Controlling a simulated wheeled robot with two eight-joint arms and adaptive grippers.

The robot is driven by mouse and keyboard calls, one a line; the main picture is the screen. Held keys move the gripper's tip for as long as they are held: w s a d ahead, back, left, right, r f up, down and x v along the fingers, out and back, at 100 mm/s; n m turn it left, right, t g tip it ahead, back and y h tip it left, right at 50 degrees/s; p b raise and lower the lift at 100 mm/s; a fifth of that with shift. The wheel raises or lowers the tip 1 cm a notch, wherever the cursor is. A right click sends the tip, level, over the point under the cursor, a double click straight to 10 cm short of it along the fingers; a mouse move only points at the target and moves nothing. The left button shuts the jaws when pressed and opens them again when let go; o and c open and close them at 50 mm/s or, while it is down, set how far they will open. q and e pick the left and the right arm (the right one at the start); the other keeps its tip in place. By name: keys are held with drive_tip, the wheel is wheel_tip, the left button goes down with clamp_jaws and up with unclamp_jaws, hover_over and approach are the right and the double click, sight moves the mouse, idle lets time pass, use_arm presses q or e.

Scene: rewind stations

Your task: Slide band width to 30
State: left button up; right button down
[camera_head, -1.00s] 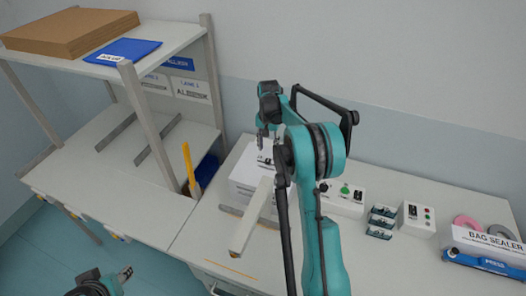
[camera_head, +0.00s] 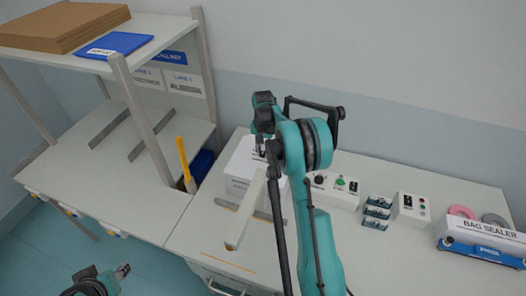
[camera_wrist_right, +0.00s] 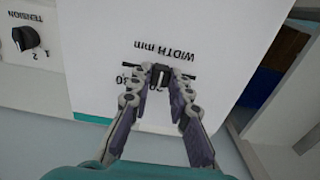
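The white box with the "WIDTH mm" scale (camera_wrist_right: 165,48) fills the middle of the right wrist view, its print upside down. In the head view the box (camera_head: 238,170) is partly hidden by my right arm. A small dark slider knob (camera_wrist_right: 160,74) sits in a dark slot, close to the printed 20; the 30 mark is to its left. My right gripper (camera_wrist_right: 161,76) has its fingertips apart, one on each side of the knob, with narrow gaps seeming to show. In the head view my right gripper (camera_head: 260,150) is over the box. My left gripper (camera_head: 122,271) is low at left, away from the box.
A control box with a tension dial (camera_wrist_right: 27,38) stands beside the width box. Small dark-and-teal pieces (camera_head: 377,212), another switch box (camera_head: 411,208) and a bag sealer (camera_head: 482,240) are to the right. A pale bar (camera_head: 243,215) lies in front. Shelf posts (camera_head: 140,120) stand at left.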

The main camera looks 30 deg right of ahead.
drive_tip(key=s+d, duration=0.3)
drive_tip(key=shift+s+d+b, duration=0.1)
drive_tip(key=shift+s+b, duration=0.3)
drive_tip(key=c, duration=1.4)
unclamp_jaws()
drive_tip(key=shift+s, duration=0.1)
drive_tip(key=shift+r, duration=0.1)
drive_tip(key=shift+r, duration=0.35)
wheel_tip(320, 180, up, 11)
